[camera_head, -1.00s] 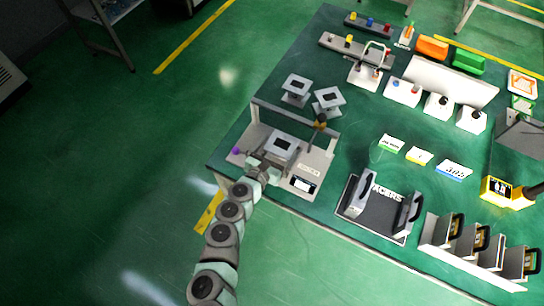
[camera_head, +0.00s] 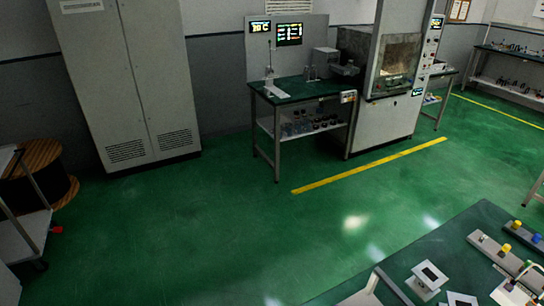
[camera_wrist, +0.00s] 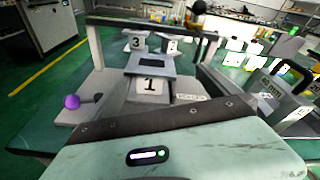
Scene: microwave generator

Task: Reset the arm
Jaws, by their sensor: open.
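In the wrist view, the pale green housing and dark edge of my gripper (camera_wrist: 165,125) fill the bottom. Its fingers cannot be made out, and nothing held shows. Just beyond it is a grey fixture (camera_wrist: 95,85) with a purple ball knob (camera_wrist: 72,102) at left and a crossbar frame above. A block marked 1 (camera_wrist: 151,86) stands in its middle, with one marked 3 (camera_wrist: 136,42) behind. In the head view my arm and gripper are out of frame.
The head view shows the green bench (camera_head: 440,240) at lower right, carrying grey stands (camera_head: 427,277). Open green floor lies left of it. A grey cabinet (camera_head: 125,80), a side table (camera_head: 300,88) and a fume hood (camera_head: 390,75) stand behind.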

